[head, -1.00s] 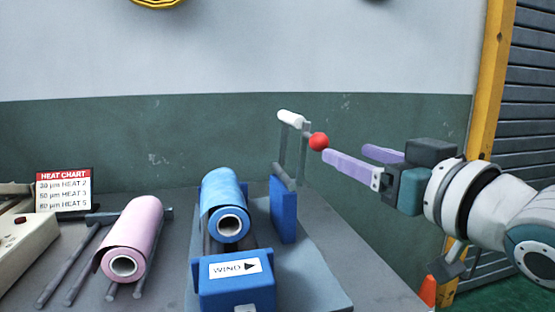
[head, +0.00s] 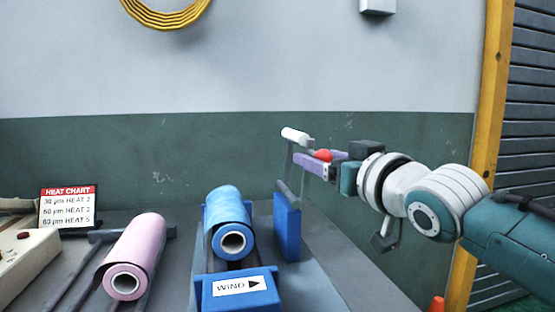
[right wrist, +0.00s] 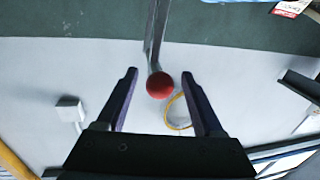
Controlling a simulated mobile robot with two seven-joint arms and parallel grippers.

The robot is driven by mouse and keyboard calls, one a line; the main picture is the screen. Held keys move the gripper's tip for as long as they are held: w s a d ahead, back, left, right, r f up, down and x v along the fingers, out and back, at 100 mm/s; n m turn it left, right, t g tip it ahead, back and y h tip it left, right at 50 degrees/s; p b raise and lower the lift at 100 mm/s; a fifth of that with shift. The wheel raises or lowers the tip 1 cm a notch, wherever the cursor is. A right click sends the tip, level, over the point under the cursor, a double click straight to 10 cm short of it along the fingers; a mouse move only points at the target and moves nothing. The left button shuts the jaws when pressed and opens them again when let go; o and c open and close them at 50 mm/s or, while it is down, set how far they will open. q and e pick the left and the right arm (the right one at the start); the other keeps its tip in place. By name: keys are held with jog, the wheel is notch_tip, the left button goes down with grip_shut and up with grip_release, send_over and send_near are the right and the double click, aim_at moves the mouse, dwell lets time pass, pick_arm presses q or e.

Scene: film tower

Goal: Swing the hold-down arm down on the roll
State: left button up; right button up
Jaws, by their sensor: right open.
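The hold-down arm (head: 289,160) stands raised on its blue post (head: 287,227). It has a white roller (head: 295,135) at its top and a red ball knob (head: 323,155). The blue film roll (head: 228,215) lies in the blue winder, left of the post. My right gripper (head: 318,160) is at the knob, coming from the right. In the right wrist view the open gripper (right wrist: 163,95) has the red knob (right wrist: 159,85) between its two fingers, with gaps on both sides. My left gripper is not in view.
A pink roll (head: 137,255) rests on rails (head: 75,280) at the left. A heat chart sign (head: 68,207) and a cream control box (head: 25,262) stand farther left. The winder's blue front block (head: 240,305) carries a WIND label.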

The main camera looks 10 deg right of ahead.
grip_shut()
dwell(0.4)
dwell(0.9)
